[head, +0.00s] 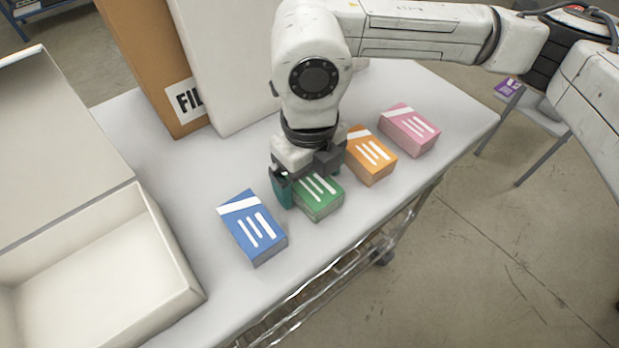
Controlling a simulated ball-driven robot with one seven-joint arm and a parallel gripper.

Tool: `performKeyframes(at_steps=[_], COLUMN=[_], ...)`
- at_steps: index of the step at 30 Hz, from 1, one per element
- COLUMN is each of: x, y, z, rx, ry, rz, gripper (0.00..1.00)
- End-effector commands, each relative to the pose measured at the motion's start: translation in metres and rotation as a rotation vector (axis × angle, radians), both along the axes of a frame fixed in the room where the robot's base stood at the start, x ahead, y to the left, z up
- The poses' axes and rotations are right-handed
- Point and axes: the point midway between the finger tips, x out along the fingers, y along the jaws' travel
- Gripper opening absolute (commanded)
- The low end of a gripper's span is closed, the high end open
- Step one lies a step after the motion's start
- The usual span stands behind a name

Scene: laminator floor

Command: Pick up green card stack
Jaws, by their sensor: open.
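The green card stack (321,200) lies flat on the white table, between the blue and orange stacks. It has white stripes on top, and its far part is hidden under my gripper. My gripper (300,188) points down over the stack's far left part. The jaws are open, and I cannot tell whether the visible finger touches the stack.
A blue card stack (252,228) lies close on the left, an orange one (370,155) and a pink one (409,130) on the right. An open white box (160,262) stands at the left. A brown file box (150,60) and a white one (222,70) stand behind. The table (455,108) has its edge in front.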

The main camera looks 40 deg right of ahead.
Motion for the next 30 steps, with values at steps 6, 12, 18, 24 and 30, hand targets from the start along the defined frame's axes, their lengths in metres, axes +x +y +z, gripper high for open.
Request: performKeyframes(at_steps=[6, 12, 18, 24, 30], x=[-0.0002, -0.0001, 0.0, -0.0001, 0.0], y=[-0.0001, -0.0001, -0.0001, -0.0001, -0.0001], z=[-0.0096, -0.0093, -0.0091, -0.009, -0.0086], rx=[-0.001, -0.001, -0.001, 0.0, 0.0], ry=[0.0, 0.0, 0.0, 0.0, 0.0], rz=[0.0, 0.0, 0.0, 0.0, 0.0], gripper=[0.94, 0.87, 0.68, 0.49, 0.32])
